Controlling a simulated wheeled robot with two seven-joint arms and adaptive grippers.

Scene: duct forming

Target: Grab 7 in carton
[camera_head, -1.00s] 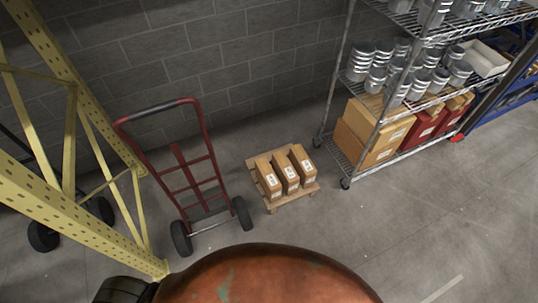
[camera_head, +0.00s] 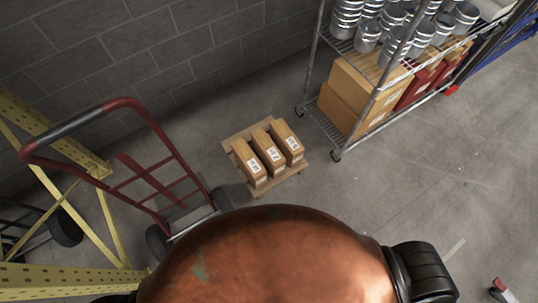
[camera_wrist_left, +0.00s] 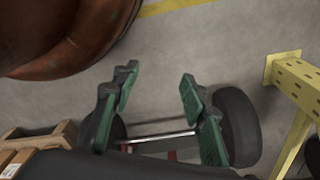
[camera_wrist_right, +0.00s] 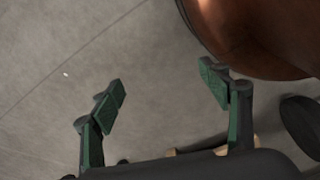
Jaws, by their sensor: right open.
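Three brown cartons stand side by side on a small wooden pallet (camera_head: 262,197) on the floor. They are the left carton (camera_head: 247,160), the middle carton (camera_head: 267,149) and the right carton (camera_head: 286,141), each with a white label whose print is too small to read surely. My left gripper (camera_wrist_left: 158,88) is open and empty in the left wrist view, with the hand truck's wheels beyond it and a carton corner (camera_wrist_left: 14,160) at lower left. My right gripper (camera_wrist_right: 165,90) is open and empty above bare floor. Neither gripper shows in the head view.
A red hand truck (camera_head: 165,165) stands left of the pallet, near a yellow rack frame (camera_head: 65,140). A wire shelf (camera_head: 330,125) with cans and boxes stands to the right. A block wall (camera_head: 170,45) is behind. Floor right of the pallet is clear.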

